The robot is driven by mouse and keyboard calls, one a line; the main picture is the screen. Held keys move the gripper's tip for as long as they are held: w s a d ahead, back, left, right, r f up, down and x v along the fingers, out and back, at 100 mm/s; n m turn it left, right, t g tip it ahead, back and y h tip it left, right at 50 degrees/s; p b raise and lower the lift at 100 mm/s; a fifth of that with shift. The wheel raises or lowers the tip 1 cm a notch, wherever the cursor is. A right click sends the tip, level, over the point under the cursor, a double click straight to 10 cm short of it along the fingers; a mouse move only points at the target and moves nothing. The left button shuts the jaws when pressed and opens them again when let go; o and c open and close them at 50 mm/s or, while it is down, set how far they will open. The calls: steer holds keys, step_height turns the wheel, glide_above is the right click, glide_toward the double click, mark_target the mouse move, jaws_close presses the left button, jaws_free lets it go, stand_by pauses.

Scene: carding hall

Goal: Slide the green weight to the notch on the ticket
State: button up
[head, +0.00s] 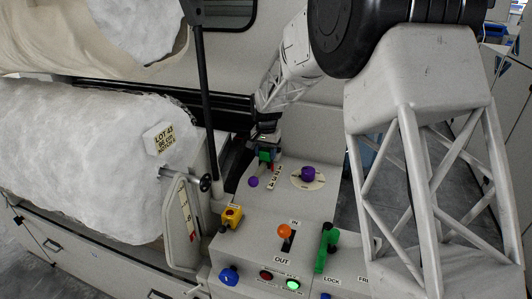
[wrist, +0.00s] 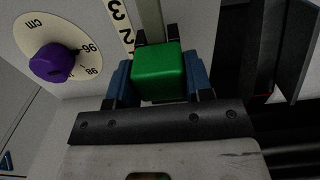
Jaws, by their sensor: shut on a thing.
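The green weight (wrist: 158,72) is a rounded block between the blue fingers of my gripper (wrist: 160,66) in the wrist view. My gripper is shut on it. A grey bar (wrist: 152,20) runs up from behind the weight. Beside the bar is a white number strip (wrist: 121,24) showing 2 and 3; other marks are hidden. In the head view, my gripper (head: 264,154) and the weight (head: 266,157) are at the far end of the strip (head: 273,177). The ticket (head: 160,138) is on the white roll; it reads LOT 43, with the notch figure too small to read surely.
A dial with a purple knob (head: 308,173) stands right of the strip, and a purple ball (head: 253,182) left of it. Nearer are an orange-topped lever (head: 284,231), a green lever (head: 325,247) and a yellow box (head: 232,215). A black post (head: 204,90) rises left of my gripper.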

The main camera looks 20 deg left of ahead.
mark_target(259, 171)
steer(key=shift+s, duration=3.75)
steer(key=o, duration=1.3)
steer(key=shift+r, duration=0.1)
steer(key=shift+r, duration=3.8)
